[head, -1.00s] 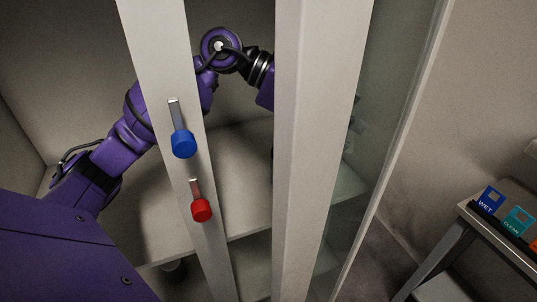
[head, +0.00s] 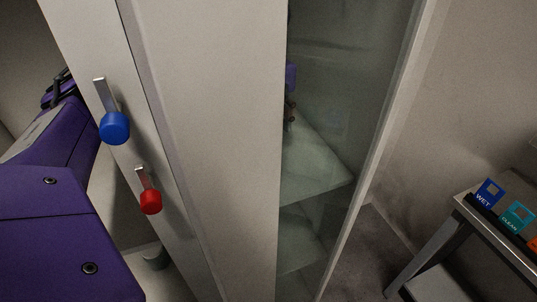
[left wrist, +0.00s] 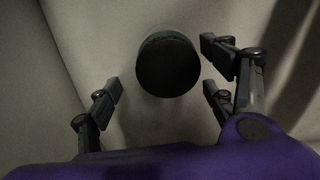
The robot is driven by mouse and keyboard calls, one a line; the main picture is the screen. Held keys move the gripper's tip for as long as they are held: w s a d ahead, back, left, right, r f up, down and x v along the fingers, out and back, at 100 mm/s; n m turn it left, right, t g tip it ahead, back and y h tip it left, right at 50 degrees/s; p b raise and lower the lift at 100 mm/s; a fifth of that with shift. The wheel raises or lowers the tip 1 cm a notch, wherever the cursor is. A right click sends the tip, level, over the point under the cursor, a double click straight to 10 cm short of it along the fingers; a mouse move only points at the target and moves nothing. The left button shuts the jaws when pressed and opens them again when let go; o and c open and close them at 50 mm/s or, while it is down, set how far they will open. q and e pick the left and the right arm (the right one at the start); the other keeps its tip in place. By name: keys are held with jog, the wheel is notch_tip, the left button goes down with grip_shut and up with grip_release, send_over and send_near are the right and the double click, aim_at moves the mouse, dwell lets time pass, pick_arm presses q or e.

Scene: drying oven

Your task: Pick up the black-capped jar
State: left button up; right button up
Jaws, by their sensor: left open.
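In the left wrist view, the black cap of the jar (left wrist: 168,63) is seen from above as a dark disc. A gap shows between the fingers and the cap, and nothing is held.
A white cabinet panel (head: 215,120) fills the middle of the head view. Blue (head: 115,127) and red (head: 150,202) knobs sit on the strip at left. Glass (head: 340,90) shows shelves. A bench (head: 470,210) with WET and CLEAN cards stands at right.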

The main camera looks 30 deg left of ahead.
pick_arm(q)
jog(key=shift+s+f, duration=0.25)
jog(key=shift+f, duration=0.6)
jog(key=f, duration=0.3)
jog(key=f+b, duration=0.1)
jog(key=shift+s+d+f, duration=0.1)
jog(key=shift+s+f, duration=0.1)
jog(key=shift+s, duration=0.05)
jog(key=shift+r, duration=0.1)
jog(key=c, duration=1.3)
